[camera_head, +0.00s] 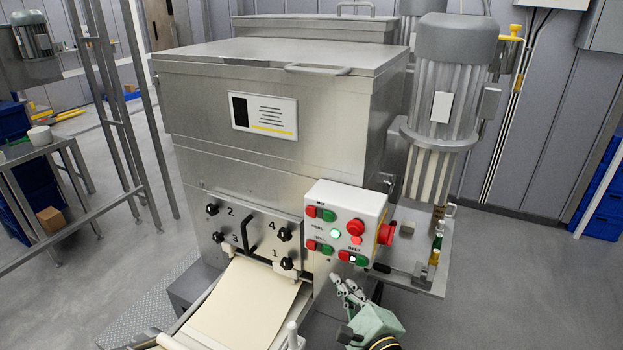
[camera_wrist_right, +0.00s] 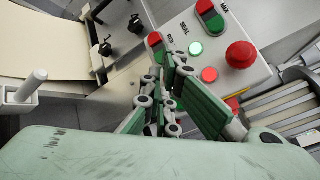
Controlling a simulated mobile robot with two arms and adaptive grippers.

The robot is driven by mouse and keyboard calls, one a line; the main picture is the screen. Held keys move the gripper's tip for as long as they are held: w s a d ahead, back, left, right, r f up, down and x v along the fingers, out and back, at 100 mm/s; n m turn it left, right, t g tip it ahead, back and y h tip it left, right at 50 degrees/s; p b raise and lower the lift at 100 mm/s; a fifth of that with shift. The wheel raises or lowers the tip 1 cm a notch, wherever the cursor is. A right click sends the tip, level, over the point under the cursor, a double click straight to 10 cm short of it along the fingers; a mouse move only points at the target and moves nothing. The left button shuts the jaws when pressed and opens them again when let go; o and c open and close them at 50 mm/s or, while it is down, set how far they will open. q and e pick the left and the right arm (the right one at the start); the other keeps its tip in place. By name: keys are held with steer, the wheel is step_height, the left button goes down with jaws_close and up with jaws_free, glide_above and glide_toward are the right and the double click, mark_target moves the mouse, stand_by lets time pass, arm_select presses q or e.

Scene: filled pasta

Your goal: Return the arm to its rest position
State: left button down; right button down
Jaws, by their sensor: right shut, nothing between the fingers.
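My right gripper (camera_head: 350,292) is at the lower middle of the head view, just below the white control box (camera_head: 345,208). Its fingers are shut and hold nothing. In the right wrist view the gripper (camera_wrist_right: 165,85) points toward the control box (camera_wrist_right: 225,70), and its fingers cover part of the lower buttons. From these views I cannot tell how far the fingertips are from the box. The box carries red and green buttons, a lit white-green button and a red knob on its side. My left gripper is not in view.
A steel machine (camera_head: 280,100) with numbered black knobs fills the middle. A pale dough sheet (camera_head: 245,300) runs out at its lower front. A small side shelf (camera_head: 408,270) holds small bottles under a large grey motor (camera_head: 450,80). Grey floor (camera_head: 520,280) is open at the right.

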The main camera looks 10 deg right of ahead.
steer(key=s+d+f+n+g+h+b, duration=0.1)
steer(key=s+f+n+g, duration=0.3)
steer(key=f, duration=0.9)
steer(key=s+f+n+g+b, duration=0.15)
steer(key=s+f+n, duration=0.4)
steer(key=f, duration=0.85)
steer(key=s+d+f+n+g+h+b, duration=0.1)
steer(key=s+f+n+g+b, duration=0.15)
steer(key=s+f, duration=0.7)
steer(key=s+d+f+n+g+b, duration=0.1)
steer(key=s+d+f+n+g, duration=0.2)
steer(key=s+f+n, duration=0.4)
steer(key=s+d+f+n+g+h+b, duration=0.1)
steer(key=s+d+f+n+g, duration=0.2)
steer(key=s+f, duration=1.5)
steer(key=s+n+g, duration=0.1)
steer(key=s+n, duration=0.3)
steer(key=s, duration=0.1)
steer(key=shift+s+d+g+h, duration=0.2)
steer(key=shift+g+h, duration=0.1)
steer(key=shift+g, duration=0.1)
steer(key=shift+w, duration=0.1)
